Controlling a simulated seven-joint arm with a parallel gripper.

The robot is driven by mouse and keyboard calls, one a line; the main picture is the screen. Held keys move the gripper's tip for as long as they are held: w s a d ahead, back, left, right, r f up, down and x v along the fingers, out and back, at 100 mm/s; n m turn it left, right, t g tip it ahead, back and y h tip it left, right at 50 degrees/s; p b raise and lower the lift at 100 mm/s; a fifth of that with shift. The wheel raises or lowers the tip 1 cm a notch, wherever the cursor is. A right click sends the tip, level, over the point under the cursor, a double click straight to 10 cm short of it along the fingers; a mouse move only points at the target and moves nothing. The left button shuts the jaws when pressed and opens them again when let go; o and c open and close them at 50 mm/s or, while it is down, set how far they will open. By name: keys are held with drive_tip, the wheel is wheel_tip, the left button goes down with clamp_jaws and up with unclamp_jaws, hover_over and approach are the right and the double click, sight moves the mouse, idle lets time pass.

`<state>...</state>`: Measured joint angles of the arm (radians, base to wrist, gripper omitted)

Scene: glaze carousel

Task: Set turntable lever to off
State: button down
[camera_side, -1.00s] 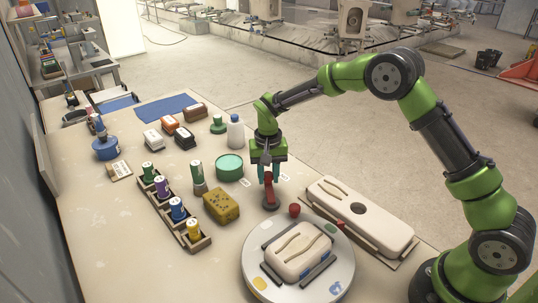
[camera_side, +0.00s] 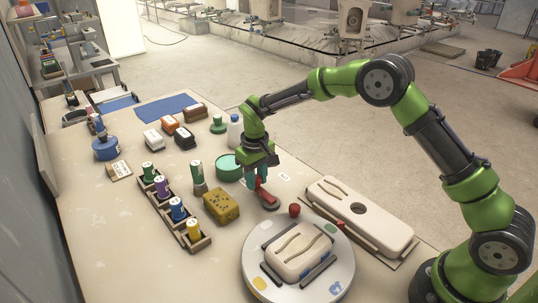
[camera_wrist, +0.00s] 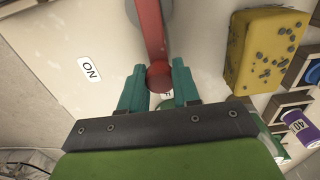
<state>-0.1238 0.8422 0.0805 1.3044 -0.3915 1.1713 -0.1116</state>
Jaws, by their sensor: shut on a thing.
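The red turntable lever (camera_side: 267,195) stands on a round grey base on the bench, beside the turntable (camera_side: 252,262). The lever leans to the left in the side view. My gripper (camera_side: 256,184) is shut on its upper end. In the wrist view the lever (camera_wrist: 152,35) runs down to its round red knob between the two green fingers of my gripper (camera_wrist: 159,82). An "ON" label (camera_wrist: 90,69) lies to the left of the lever. A second label (camera_wrist: 166,94) lies just below the knob, mostly hidden.
A yellow speckled sponge (camera_side: 221,205) and a teal round tub (camera_side: 228,167) are close to my gripper. A long cream case (camera_side: 360,215) lies to the right. A rack of glaze bottles (camera_side: 205,243) stands left.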

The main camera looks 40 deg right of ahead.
sight(258, 179)
drive_tip(key=shift+a, duration=0.1)
drive_tip(key=c, duration=0.8)
unclamp_jaws()
wheel_tip(258, 179, up, 17)
drive_tip(key=s+d+r+m+t, duration=0.1)
drive_tip(key=s+d+t, duration=0.1)
drive_tip(key=s, duration=0.7)
drive_tip(key=s+d+r+m+t+y, duration=0.1)
drive_tip(key=s+d+r+t, duration=0.1)
drive_tip(key=s, duration=0.7)
drive_tip(key=s+d+r+m+t+y, duration=0.1)
drive_tip(key=s+d+m+t, duration=0.1)
drive_tip(key=s, duration=0.8)
drive_tip(key=shift+r+t, duration=0.4)
drive_tip(key=shift+t, duration=0.2)
